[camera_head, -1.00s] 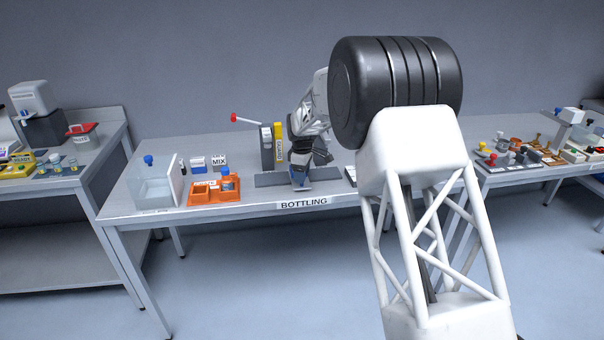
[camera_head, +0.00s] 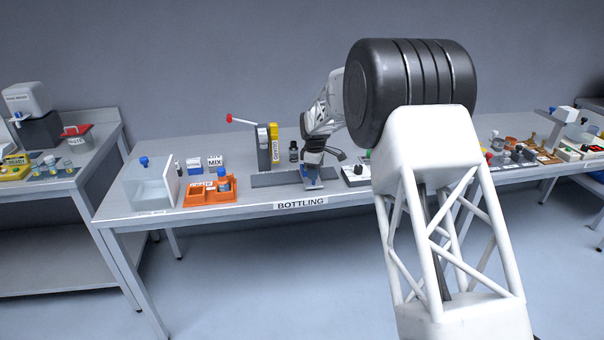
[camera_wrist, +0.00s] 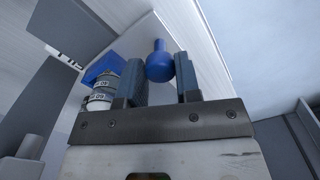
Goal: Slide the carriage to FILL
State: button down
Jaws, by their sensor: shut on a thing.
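My gripper (camera_head: 312,182) is over the dark rail plate (camera_head: 272,181) on the bottling bench, right of the grey post. In the wrist view its fingers (camera_wrist: 160,80) are shut on a blue knob (camera_wrist: 157,66). A blue flat part (camera_wrist: 105,68), apparently the carriage, shows beside the left finger, with a small labelled jar (camera_wrist: 101,92) by it. In the head view the carriage is mostly hidden by my gripper. A white label (camera_wrist: 66,58) at the left of the wrist view is too oblique to read surely.
A grey post with a yellow plate (camera_head: 274,143) and a red-tipped lever (camera_head: 242,121) stands behind the rail. A dark bottle (camera_head: 293,151) is near my arm. An orange tray (camera_head: 208,194) and clear tank (camera_head: 152,188) lie left; a small white box (camera_head: 355,174) is right.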

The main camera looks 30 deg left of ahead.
jog(key=w+d, duration=0.4)
jog(key=shift+r, duration=0.1)
jog(key=c, duration=0.8)
grip_release()
jog(key=shift+d, duration=0.1)
notch_tip(320, 180, up, 8)
dwell(0.4)
